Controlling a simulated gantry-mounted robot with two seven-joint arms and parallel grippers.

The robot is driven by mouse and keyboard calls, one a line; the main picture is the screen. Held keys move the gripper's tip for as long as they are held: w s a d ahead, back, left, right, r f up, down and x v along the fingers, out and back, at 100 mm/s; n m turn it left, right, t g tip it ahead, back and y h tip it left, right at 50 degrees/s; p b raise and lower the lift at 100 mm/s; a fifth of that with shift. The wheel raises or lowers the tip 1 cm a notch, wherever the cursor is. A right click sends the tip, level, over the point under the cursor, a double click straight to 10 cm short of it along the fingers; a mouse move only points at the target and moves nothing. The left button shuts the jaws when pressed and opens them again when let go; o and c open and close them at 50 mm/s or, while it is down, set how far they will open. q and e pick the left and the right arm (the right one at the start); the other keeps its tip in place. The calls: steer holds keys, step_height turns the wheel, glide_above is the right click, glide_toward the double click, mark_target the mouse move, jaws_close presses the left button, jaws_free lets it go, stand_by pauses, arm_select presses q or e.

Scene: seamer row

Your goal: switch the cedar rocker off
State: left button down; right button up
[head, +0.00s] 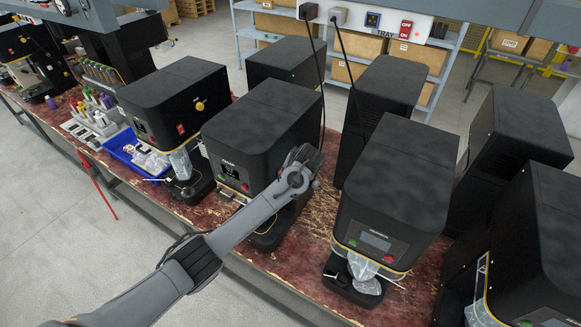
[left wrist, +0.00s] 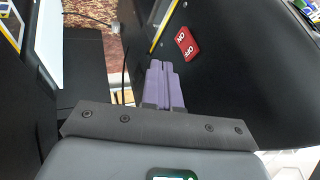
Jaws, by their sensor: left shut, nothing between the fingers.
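In the left wrist view a red rocker (left wrist: 187,43) marked ON and OFF sits on the black side wall of a machine, just above and right of my fingertips. Which half is pressed in, I cannot tell. My left gripper (left wrist: 162,70) has purple fingers shut together, empty and apart from the rocker in the picture. In the head view my left gripper (head: 303,170) is beside the right side of the middle black machine (head: 255,130); its fingertips are mostly hidden. That machine's label is too small to read surely. My right gripper is not in view.
Black machines stand close on both sides, including one at the right (head: 395,185). A red rocker (head: 180,128) shows on the machine further left. A blue tray (head: 118,152) and bottles lie at the left of the worn red bench (head: 285,262). Cables hang behind the gripper.

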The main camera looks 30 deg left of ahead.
arm_select(q)
steer(key=a+b+v, duration=0.1)
steer(key=b+v, duration=0.1)
steer(key=v, duration=0.6)
steer(key=shift+s+r, duration=0.3)
steer(key=shift+r, duration=0.35)
steer(key=shift+a, duration=0.1)
